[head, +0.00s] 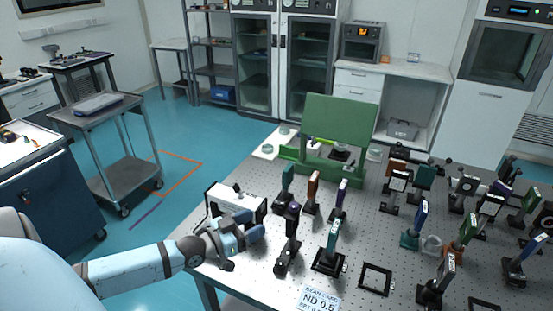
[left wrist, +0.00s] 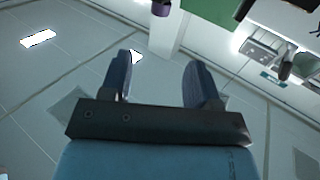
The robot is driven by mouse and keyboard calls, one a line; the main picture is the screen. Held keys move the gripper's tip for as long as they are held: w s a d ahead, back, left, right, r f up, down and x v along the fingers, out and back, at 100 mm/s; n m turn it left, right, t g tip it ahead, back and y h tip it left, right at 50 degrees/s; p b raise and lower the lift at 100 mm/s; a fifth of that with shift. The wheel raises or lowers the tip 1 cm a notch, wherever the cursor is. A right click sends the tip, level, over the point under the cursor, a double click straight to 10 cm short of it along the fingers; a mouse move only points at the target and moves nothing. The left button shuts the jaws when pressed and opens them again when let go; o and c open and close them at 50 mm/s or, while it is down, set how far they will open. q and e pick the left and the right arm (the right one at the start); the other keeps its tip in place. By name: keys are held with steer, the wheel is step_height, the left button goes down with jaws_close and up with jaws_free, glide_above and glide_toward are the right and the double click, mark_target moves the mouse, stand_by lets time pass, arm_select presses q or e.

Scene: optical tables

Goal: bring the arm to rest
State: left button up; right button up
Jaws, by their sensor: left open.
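My left arm comes in from the left in the head view. Its gripper (head: 250,231) is over the near left edge of the perforated optical table (head: 258,281), in front of a white box-shaped device (head: 236,200). In the left wrist view the two blue fingers of the left gripper (left wrist: 161,80) stand wide apart with nothing between them. From the head view I cannot tell whether the gripper touches the white device. My right gripper is not in view.
A green panel (head: 340,125) stands behind. A grey cart (head: 110,140) and a blue cabinet (head: 50,190) are at left.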

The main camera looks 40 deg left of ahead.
arm_select(q)
steer(key=s+d+f+g+y, duration=0.1)
steer(key=s+d+f+g, duration=0.2)
steer(key=s+d+f, duration=0.4)
steer(key=s+d+f+g+y+p, duration=0.1)
steer(key=s+d+f+g, duration=0.2)
steer(key=s+d+f, duration=0.4)
steer(key=d+f, duration=0.3)
steer(key=d, duration=0.4)
steer(key=shift+n, duration=0.3)
steer(key=shift+s, duration=0.1)
